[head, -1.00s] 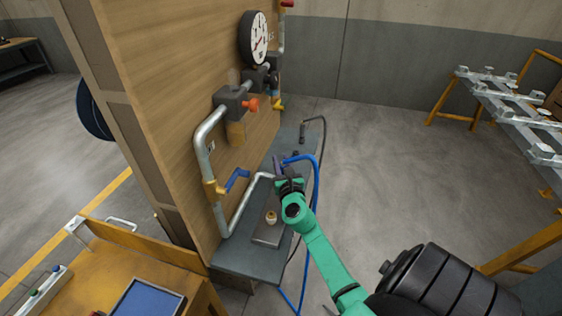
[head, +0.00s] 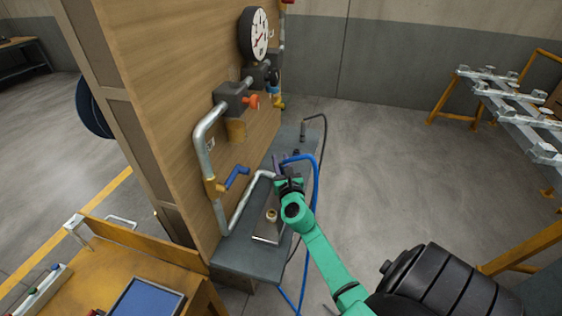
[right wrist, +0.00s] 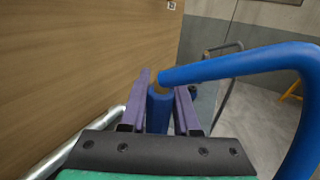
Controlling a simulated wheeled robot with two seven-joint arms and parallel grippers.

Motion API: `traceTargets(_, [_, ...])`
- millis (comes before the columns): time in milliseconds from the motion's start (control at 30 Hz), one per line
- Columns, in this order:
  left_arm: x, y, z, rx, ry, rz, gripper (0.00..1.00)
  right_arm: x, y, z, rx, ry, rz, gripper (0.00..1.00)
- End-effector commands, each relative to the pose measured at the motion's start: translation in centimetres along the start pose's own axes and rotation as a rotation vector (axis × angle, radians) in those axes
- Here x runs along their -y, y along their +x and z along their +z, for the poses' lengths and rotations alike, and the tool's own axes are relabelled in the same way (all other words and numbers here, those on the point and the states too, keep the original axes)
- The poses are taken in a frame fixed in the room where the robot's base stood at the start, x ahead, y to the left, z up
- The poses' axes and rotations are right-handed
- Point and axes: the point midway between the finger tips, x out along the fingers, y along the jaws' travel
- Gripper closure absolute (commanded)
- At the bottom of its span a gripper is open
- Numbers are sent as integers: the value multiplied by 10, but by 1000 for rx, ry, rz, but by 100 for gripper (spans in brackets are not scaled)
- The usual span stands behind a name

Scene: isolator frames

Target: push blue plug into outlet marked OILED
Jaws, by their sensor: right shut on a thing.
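My right gripper (head: 280,162) is over the grey ledge beside the wooden panel. In the right wrist view its two purple fingers (right wrist: 160,100) are shut on the blue plug (right wrist: 158,112), a blue cylinder standing between them. A blue hose (right wrist: 240,62) runs from the plug's top to the right and bends down; it also shows in the head view (head: 316,185). The plug is mostly hidden by the gripper in the head view. I cannot read any OILED marking, so I cannot tell which outlet bears it. My left gripper is not in view.
The wooden panel (head: 165,90) carries grey pipes, a round gauge (head: 254,34), an orange-red knob (head: 252,101) and a blue handle (head: 237,176). A brass-coloured fitting (head: 271,215) stands on the ledge (head: 235,262). A dark hose (head: 325,135) hangs at the ledge's far end.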

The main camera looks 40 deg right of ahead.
Motion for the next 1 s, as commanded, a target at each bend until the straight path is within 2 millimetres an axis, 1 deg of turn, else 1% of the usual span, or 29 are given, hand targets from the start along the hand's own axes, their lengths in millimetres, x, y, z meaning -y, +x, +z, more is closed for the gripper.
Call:
traceTargets(700, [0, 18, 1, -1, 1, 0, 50, 0, 0, -19, 0, 0, 0, 100])
traceTargets(1000, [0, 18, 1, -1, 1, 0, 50, 0, 0, -19, 0, 0, 0, 100])
